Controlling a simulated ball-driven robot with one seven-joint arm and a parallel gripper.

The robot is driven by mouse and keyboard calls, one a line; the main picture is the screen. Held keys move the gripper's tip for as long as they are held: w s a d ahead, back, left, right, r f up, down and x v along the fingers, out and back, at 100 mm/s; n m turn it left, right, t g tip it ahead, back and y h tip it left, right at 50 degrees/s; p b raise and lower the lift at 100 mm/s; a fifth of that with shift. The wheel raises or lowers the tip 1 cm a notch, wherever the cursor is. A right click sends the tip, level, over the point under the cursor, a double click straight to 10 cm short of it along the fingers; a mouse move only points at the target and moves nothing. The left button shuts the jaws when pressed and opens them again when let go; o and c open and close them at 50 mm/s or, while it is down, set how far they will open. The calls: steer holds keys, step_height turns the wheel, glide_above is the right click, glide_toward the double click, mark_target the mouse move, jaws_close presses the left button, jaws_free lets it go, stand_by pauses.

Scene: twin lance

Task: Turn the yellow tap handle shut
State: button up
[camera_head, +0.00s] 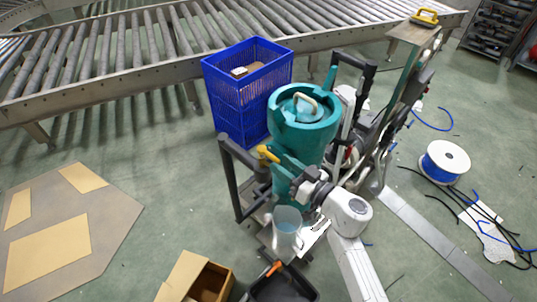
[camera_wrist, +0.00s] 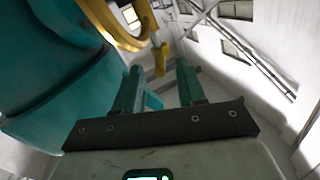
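A teal drum (camera_head: 303,135) with a lid stands upright in the head view, and its teal side also fills the left of the wrist view (camera_wrist: 60,95). The yellow tap handle (camera_head: 267,153) shows at the drum's lower left. In the wrist view a yellow piece (camera_wrist: 161,58) lies ahead, in line with the gap between my fingertips, under a larger yellow curve (camera_wrist: 115,25). My gripper (camera_wrist: 157,68) is open, its two teal fingers apart with nothing seen between them. In the head view my gripper (camera_head: 279,160) reaches close to the handle; contact cannot be told.
A translucent jug (camera_head: 287,228) stands below the drum. A blue crate (camera_head: 232,100) stands behind it, before a roller conveyor (camera_head: 130,58). Dark frame posts (camera_head: 232,185) flank the drum at left. A cardboard box (camera_head: 190,278) and black bin (camera_head: 283,288) are in front.

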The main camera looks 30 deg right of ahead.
mark_target(264, 152)
steer(key=x, duration=0.6)
jaws_close()
stand_by(0.3)
